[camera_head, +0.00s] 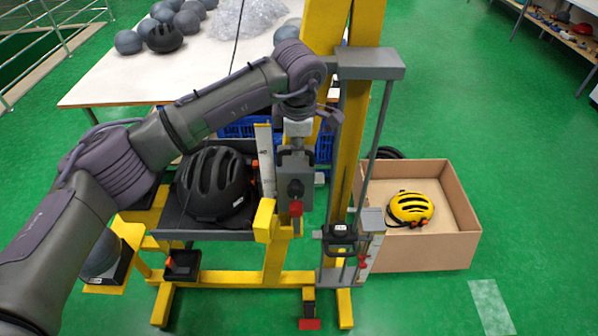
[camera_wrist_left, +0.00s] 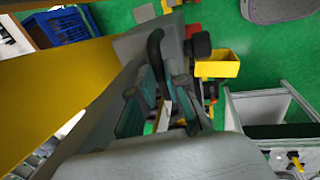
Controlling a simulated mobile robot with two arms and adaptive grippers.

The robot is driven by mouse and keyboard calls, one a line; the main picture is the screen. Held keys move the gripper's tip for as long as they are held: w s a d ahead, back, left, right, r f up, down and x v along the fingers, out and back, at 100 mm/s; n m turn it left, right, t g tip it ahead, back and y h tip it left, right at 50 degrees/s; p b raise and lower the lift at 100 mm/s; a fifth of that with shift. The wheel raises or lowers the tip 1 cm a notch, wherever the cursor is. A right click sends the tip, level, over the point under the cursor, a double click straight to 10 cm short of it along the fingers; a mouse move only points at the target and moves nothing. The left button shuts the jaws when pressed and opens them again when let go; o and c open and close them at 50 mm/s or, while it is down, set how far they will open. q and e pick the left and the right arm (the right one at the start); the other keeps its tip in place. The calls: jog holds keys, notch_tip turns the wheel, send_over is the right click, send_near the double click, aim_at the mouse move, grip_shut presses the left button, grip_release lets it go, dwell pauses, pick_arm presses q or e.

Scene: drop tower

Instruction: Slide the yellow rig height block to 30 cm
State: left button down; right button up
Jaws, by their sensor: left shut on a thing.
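The height block (camera_head: 295,165) is a grey slider with a black knob and a red knob, on the yellow rig (camera_head: 360,110). It stands beside an upright white scale (camera_head: 265,160); its exact reading is too small to tell. My left gripper (camera_head: 299,118) comes down from above and is shut at the top of this block. In the left wrist view the teal-padded fingers (camera_wrist_left: 160,105) close around a narrow part, mostly hidden between them. My right gripper is in neither view.
A black helmet (camera_head: 214,185) sits on the rig's left tray. A cardboard box (camera_head: 440,250) with a yellow helmet (camera_head: 411,207) stands at the right. A white table (camera_head: 105,88) with grey balls is behind.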

pick_arm(q)
notch_tip(320, 180, up, 4)
jog(key=shift+w+f, duration=0.1)
jog(key=shift+w, duration=0.05)
jog(key=shift+r, duration=0.35)
jog(key=c, duration=1.5)
grip_release()
jog(key=shift+o, duration=0.3)
jog(key=shift+f, duration=0.15)
jog(key=shift+r, duration=0.35)
jog(key=v, duration=1.1)
jog(key=shift+r, duration=0.15)
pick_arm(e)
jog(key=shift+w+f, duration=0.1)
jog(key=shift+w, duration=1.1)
